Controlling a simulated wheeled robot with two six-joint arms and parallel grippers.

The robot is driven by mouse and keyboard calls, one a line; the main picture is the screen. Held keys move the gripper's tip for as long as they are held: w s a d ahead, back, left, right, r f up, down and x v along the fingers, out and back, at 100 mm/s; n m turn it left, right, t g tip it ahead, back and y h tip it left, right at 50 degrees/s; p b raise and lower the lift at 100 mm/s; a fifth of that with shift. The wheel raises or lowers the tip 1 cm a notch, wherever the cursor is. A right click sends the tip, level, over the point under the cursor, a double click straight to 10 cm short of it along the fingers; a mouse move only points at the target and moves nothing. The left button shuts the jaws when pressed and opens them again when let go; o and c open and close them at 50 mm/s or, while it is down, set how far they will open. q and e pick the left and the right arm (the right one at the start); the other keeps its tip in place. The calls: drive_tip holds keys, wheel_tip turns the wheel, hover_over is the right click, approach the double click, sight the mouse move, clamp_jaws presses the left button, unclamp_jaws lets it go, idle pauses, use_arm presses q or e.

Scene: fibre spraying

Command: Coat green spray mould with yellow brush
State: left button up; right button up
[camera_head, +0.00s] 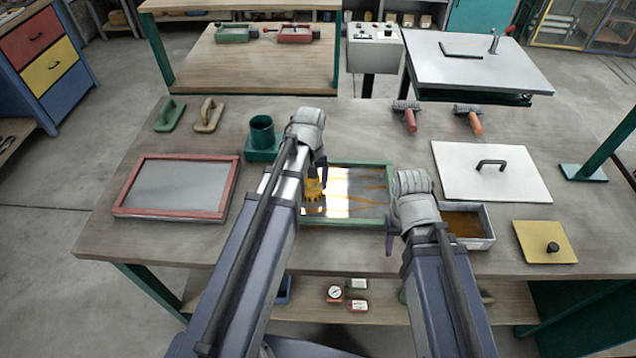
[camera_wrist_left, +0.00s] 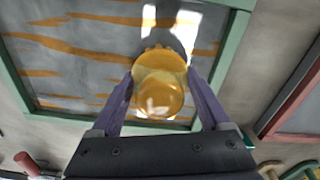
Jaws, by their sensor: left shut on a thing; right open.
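The green-framed spray mould (camera_head: 377,219) lies on the workbench, partly hidden behind my arms. Its grey panel carries several orange-yellow streaks, with bare grey between them; they also show in the left wrist view (camera_wrist_left: 75,70). My left gripper (camera_wrist_left: 160,95) is shut on the yellow brush (camera_wrist_left: 160,80), one finger on each side of it. The brush (camera_head: 313,190) is over the left part of the mould; whether its bristles touch the panel I cannot tell. My right gripper (camera_head: 391,240) is open at the mould's right edge, beside the tray of amber liquid (camera_head: 488,242), and mostly hidden by its arm.
A red-framed panel (camera_head: 129,188) lies left of the mould. A green cup (camera_head: 262,133) stands behind my left arm. A white lid (camera_head: 490,172) and a yellow lid (camera_head: 543,243) lie to the right. Two rollers (camera_head: 410,118) are at the back.

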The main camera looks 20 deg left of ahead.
use_arm(q)
drive_tip(key=shift+a, duration=0.2)
drive_tip(key=shift+w+a+r, duration=0.1)
drive_tip(key=shift+w+a, duration=0.1)
drive_tip(key=shift+w, duration=0.5)
drive_tip(key=shift+w+a, duration=0.15)
drive_tip(key=shift+w, duration=0.55)
drive_tip(key=shift+w+d, duration=0.25)
drive_tip(key=shift+d, duration=0.8)
drive_tip(key=shift+w+d, duration=0.2)
drive_tip(key=shift+d, duration=0.9)
drive_tip(key=shift+w+d, duration=0.25)
drive_tip(key=shift+d, duration=0.8)
drive_tip(key=shift+w+d, duration=0.25)
drive_tip(key=shift+d, duration=0.55)
drive_tip(key=shift+w+d, duration=0.25)
drive_tip(key=shift+d, duration=0.5)
drive_tip(key=shift+w+d, duration=0.2)
drive_tip(key=shift+d, duration=0.55)
drive_tip(key=shift+w+d, duration=0.15)
drive_tip(key=shift+d, duration=0.6)
